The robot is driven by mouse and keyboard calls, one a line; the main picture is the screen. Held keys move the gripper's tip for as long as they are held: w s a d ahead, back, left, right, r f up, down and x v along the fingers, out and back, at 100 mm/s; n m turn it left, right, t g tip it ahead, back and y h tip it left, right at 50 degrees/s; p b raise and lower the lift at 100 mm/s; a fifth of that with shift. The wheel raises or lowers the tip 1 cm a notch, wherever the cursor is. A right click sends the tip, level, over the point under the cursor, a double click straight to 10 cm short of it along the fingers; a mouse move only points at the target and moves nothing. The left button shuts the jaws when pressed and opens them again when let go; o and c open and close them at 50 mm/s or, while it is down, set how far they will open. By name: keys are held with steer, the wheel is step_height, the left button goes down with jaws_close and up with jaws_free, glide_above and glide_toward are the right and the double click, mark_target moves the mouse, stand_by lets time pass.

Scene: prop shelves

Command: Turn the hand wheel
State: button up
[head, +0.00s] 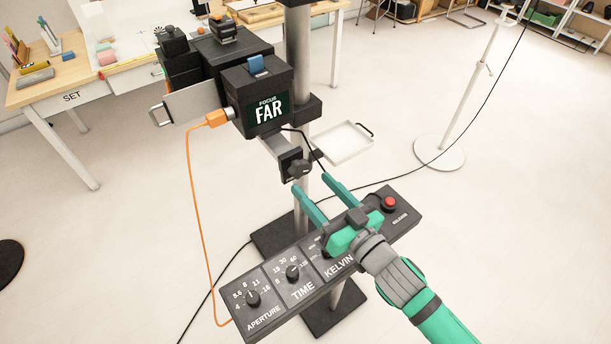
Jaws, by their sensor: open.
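A black lobed knob (299,168), which looks like the hand wheel, sits on a grey and black bracket (287,160) on the stand's column, below the camera box. My gripper (311,180) is green, and its two fingers are spread apart with nothing between them. The fingers point up and away, above the control panel. Their tips show just below and to the right of the knob. I cannot tell how much depth lies between the tips and the knob. The camera box (266,98) has a display that reads FOCUS FAR.
A control panel (268,303) with APERTURE, TIME and KELVIN sections and a red button (390,202) lies under my gripper, which hides part of it. An orange cable (193,200) hangs at the left. A small white tray (340,143) sticks out right of the column.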

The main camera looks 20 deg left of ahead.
mark_target(301, 172)
steer(key=shift+x, duration=2.2)
steer(key=c, duration=1)
